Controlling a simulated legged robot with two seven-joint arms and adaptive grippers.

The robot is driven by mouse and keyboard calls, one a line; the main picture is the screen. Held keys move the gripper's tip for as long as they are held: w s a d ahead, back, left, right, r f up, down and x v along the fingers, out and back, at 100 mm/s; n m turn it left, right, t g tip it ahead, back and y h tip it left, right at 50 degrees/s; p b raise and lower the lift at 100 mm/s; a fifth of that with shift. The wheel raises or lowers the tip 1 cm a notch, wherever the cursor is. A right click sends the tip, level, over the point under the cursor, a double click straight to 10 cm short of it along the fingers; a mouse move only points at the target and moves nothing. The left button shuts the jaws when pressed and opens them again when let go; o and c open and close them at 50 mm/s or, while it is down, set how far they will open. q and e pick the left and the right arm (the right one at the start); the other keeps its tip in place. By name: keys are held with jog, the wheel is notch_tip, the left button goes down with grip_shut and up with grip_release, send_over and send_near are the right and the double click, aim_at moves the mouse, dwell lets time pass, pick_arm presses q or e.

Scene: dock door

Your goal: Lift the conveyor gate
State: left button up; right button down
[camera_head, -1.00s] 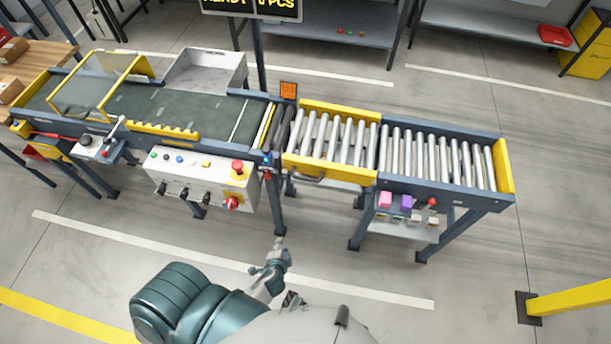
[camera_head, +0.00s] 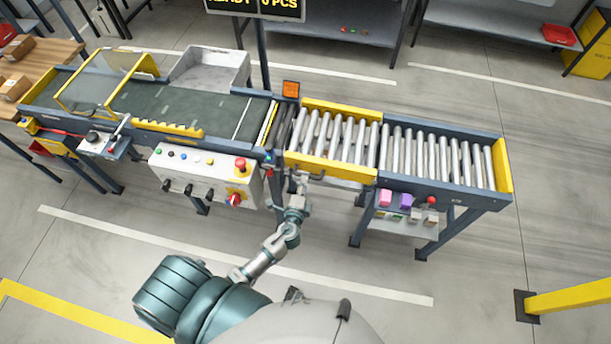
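The conveyor gate (camera_head: 337,138) is a short roller section with yellow side rails. It lies level between the green belt conveyor and the fixed roller section on the right. Its dark handle (camera_head: 318,177) is on the front rail, near the left end, and is partly hidden by my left gripper. My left gripper (camera_head: 299,180) is at the handle's left end, just below the front rail. The fingers are too small to tell whether they touch the handle or how far apart they are. My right gripper is not visible.
The control box (camera_head: 205,175) with a red stop button stands left of my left gripper. The fixed roller section (camera_head: 440,158) is on the right, with small coloured blocks on a shelf below. A yellow rail (camera_head: 570,300) is at lower right. The floor in front is clear.

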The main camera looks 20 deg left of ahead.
pick_arm(q)
jog(key=x, duration=0.4)
jog(key=shift+w+d, duration=0.25)
jog(key=shift+d, duration=0.05)
jog(key=shift+w+a+f, duration=0.1)
jog(key=shift+a, duration=0.3)
jog(key=c, duration=0.5)
grip_shut()
jog(key=shift+d, duration=0.2)
